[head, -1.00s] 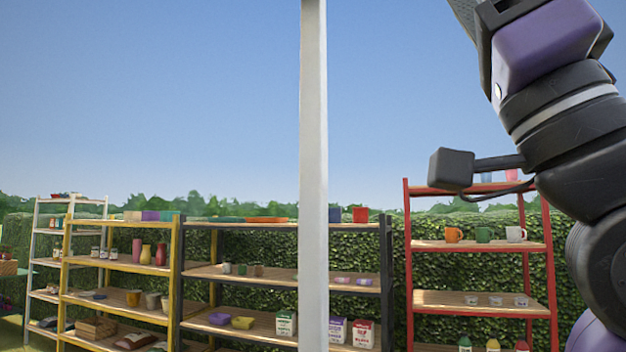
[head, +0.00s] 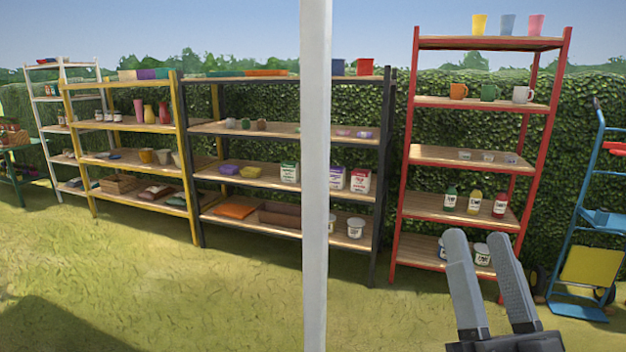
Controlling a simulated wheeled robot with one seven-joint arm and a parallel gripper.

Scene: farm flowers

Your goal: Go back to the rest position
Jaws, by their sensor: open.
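My gripper (head: 485,258) shows at the bottom right of the head view, with its two grey fingers pointing up and apart. It is open, and nothing is between the fingers. It appears in front of the lower part of the red shelf (head: 486,220) and hides part of the white tubs on its bottom board. The rest of my arm is out of the picture.
A black shelf (head: 290,132), a yellow shelf (head: 135,127) and a white shelf (head: 50,99) stand along the hedge. A blue hand truck (head: 580,230) stands at the right. A pale post (head: 315,180) crosses the view. The grass (head: 200,300) in front is open.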

